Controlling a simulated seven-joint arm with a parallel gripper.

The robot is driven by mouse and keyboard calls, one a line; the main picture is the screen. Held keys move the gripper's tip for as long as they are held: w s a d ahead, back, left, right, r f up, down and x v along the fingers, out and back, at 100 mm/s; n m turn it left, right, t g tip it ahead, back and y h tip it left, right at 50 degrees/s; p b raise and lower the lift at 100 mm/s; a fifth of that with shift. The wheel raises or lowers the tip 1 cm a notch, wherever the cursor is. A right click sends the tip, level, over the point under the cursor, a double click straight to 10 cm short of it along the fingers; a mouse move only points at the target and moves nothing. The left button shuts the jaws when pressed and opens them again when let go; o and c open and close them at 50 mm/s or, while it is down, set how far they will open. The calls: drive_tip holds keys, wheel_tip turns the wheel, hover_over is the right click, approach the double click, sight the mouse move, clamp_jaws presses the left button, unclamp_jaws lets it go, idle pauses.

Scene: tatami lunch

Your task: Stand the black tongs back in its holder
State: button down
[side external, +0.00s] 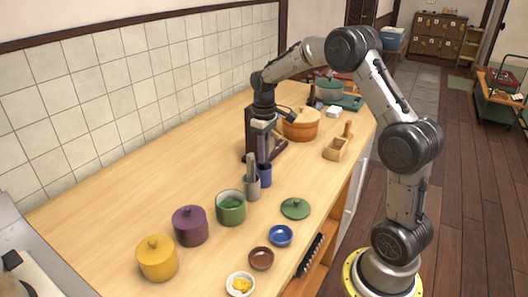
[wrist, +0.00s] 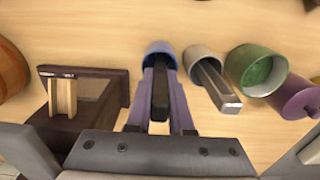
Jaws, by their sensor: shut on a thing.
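My gripper (side external: 263,150) points down over the worktop, and its fingers are shut on the black tongs (wrist: 160,90). In the wrist view the tongs lie between the two fingers, lined up with the mouth of a blue cup-shaped holder (wrist: 160,48). The fingertips are close to its rim. The tongs' far end is hidden at the cup's mouth, so I cannot tell how deep it goes. The blue holder also shows in the side view (side external: 265,176), upright directly below the gripper.
A grey holder (side external: 251,188) with a grey utensil stands close beside the blue one. A green pot (side external: 231,208), a purple pot (side external: 190,226) and a yellow pot (side external: 157,258) stand nearer. A dark wooden stand (side external: 251,130) and a wooden tub (side external: 300,124) are behind.

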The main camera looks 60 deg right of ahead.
drive_tip(key=shift+f, duration=0.3)
drive_tip(key=shift+c, duration=0.9)
unclamp_jaws()
drive_tip(key=shift+r, duration=3.5)
